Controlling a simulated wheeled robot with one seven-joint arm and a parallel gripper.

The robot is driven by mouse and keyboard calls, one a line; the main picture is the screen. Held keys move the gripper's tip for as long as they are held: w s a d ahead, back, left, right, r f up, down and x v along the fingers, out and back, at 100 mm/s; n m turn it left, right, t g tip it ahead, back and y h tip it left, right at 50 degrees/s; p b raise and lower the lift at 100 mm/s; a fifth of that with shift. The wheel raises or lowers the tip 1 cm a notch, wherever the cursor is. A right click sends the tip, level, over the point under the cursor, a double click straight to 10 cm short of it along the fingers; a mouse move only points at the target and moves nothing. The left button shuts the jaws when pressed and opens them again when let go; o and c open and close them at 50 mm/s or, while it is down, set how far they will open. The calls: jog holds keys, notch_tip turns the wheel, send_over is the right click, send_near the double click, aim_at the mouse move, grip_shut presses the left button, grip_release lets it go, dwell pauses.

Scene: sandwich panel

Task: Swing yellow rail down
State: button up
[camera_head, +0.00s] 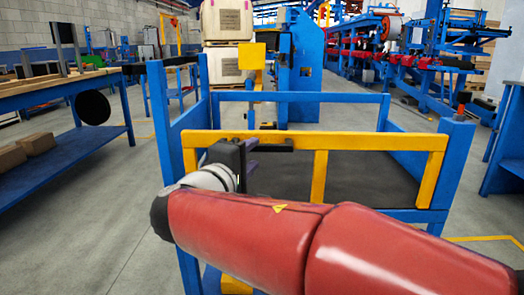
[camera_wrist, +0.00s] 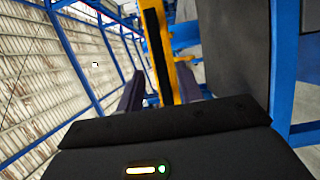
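The yellow rail (camera_head: 380,141) runs level across the near side of a blue frame (camera_head: 172,130), with yellow uprights hanging below it. It also shows in the wrist view (camera_wrist: 153,25), where it runs up the picture. My gripper (camera_head: 258,150) is at the left part of the rail in the head view. In the wrist view my gripper (camera_wrist: 161,85) has its two dark fingers apart, with the rail between them. A gap shows between the left finger and the rail; contact on the right side is unclear. My red arm hides the frame's lower front.
A dark platform (camera_head: 340,178) lies inside the blue frame. A blue workbench (camera_head: 60,172) with boxes stands on the left. A yellow block (camera_head: 251,56) is on a post behind the frame. Blue machinery stands at the back right. Grey floor is clear between bench and frame.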

aim_at(259, 149)
jog(key=shift+x, duration=2.7)
grip_shut()
